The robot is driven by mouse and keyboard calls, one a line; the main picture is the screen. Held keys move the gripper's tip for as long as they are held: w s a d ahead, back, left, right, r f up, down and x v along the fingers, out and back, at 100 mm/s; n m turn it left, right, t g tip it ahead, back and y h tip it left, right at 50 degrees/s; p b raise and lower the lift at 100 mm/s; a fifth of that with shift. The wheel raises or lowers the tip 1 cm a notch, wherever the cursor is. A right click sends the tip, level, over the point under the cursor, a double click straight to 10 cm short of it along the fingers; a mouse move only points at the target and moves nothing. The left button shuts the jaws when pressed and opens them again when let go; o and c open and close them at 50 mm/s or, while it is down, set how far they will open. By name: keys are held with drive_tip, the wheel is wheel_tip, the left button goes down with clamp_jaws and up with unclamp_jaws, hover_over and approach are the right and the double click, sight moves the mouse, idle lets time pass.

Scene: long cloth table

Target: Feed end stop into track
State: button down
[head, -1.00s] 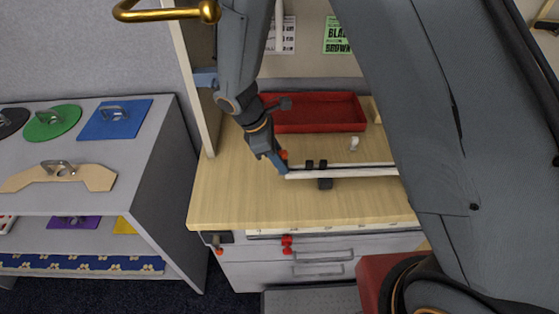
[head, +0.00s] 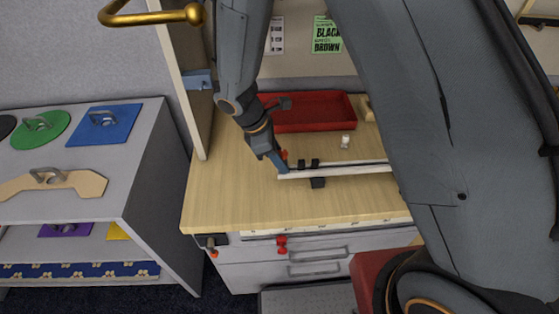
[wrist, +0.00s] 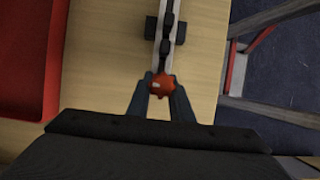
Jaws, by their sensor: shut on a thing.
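The track (head: 345,170) is a long pale rail lying level above the wooden table, with dark blocks on and beneath it near its left end. In the wrist view the track (wrist: 158,30) runs away from my gripper, with dark pieces along its channel. The end stop (wrist: 162,84) is a small orange-red piece between my fingertips. My gripper (wrist: 160,90) is shut on it at the near end of the track. In the head view my gripper (head: 281,167) is at the track's left end, and the end stop is mostly hidden. I cannot tell how far it sits in the channel.
A red tray (head: 310,112) lies behind the track. A small white piece (head: 346,141) stands on the table (head: 225,200) between them. A grey shelf (head: 140,165) with coloured lids is at the left. The table's front left is clear.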

sight(280, 152)
drive_tip(key=shift+d, duration=0.6)
drive_tip(key=c, duration=1.5)
unclamp_jaws()
drive_tip(key=b+v, duration=0.2)
drive_tip(key=v, duration=0.5)
drive_tip(key=shift+a+r, duration=0.15)
drive_tip(key=shift+r, duration=0.2)
